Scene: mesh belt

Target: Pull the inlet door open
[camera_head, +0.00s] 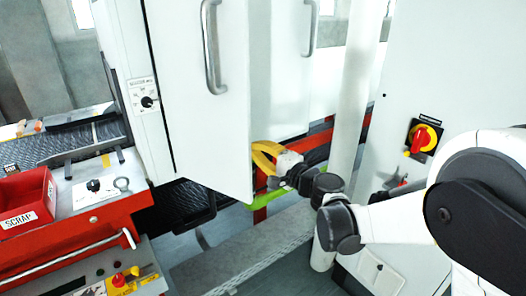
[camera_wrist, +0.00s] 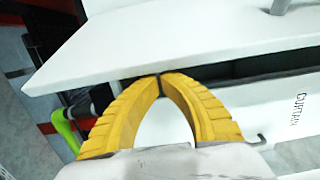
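The inlet door seems to be the large white panel (camera_head: 195,110) with a grey bar handle (camera_head: 212,48) in the head view. Which panel is the inlet door is not labelled. My gripper (camera_head: 256,156) is low by the right edge of this panel, well below the handle. In the wrist view my gripper (camera_wrist: 160,78) has its yellow fingers curved together, tips meeting, with nothing seen between them. The tips lie at the near edge of a white panel (camera_wrist: 150,40), by a dark gap; contact cannot be told. A grey post (camera_wrist: 280,6) stands on that panel.
A second bar handle (camera_head: 311,28) is farther right. A white post (camera_head: 352,90) and a cabinet with a red-yellow switch (camera_head: 422,139) stand close to my arm. A red scrap bin (camera_head: 27,204) is at left.

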